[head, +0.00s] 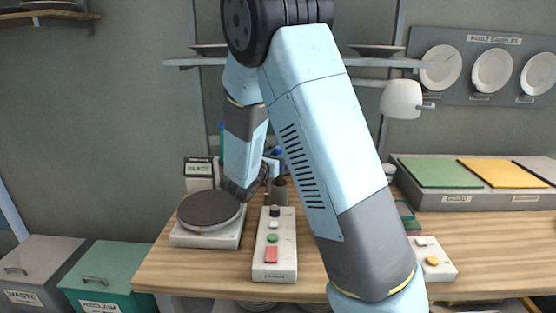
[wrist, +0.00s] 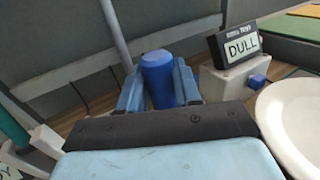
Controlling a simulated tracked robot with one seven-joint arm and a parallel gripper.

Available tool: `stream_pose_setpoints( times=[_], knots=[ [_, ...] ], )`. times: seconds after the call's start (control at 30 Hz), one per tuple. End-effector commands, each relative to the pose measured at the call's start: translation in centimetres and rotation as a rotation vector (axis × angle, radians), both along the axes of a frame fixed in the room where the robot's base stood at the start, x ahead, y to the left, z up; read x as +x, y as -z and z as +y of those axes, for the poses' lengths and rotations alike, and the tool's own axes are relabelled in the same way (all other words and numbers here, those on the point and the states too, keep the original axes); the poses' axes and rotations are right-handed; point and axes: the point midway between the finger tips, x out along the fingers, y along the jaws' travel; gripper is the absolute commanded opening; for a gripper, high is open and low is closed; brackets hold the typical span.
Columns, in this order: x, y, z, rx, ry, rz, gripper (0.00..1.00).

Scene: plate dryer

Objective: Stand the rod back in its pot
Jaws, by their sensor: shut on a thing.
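My gripper (wrist: 158,92) is shut on the rod, whose thick blue rounded end (wrist: 158,72) stands between the two blue fingers in the wrist view. In the head view my gripper (head: 272,167) is above the work table, and a bit of blue shows beside it. The pot (head: 279,192), a small dark grey cup, stands on the table just below my gripper, behind the button box. The rod's lower part is hidden, so I cannot tell whether it touches the pot. The pot is not clear in the wrist view.
A button box (head: 274,246) stands in front of the pot. A dark round plate (head: 209,207) on a pale base is to its left, near a small display reading DULL (wrist: 241,47). A pale plate (wrist: 293,118) fills the wrist view's right edge. My arm hides the table's middle.

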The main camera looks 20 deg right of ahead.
Motion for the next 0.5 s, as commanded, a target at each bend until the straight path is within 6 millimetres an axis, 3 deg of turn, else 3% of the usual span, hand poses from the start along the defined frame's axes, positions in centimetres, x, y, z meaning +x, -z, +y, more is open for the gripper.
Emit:
stream_pose_setpoints(
  times=[0.1,0.47,0.5],
  knots=[
    [-0.01,1.01,-0.02,-0.001,0.0,0.001,0.0],
    [-0.01,1.29,-0.02,0.0,0.0,0.0,0.0],
    [-0.01,1.24,-0.02,0.001,0.0,-0.001,0.37]
  ],
)
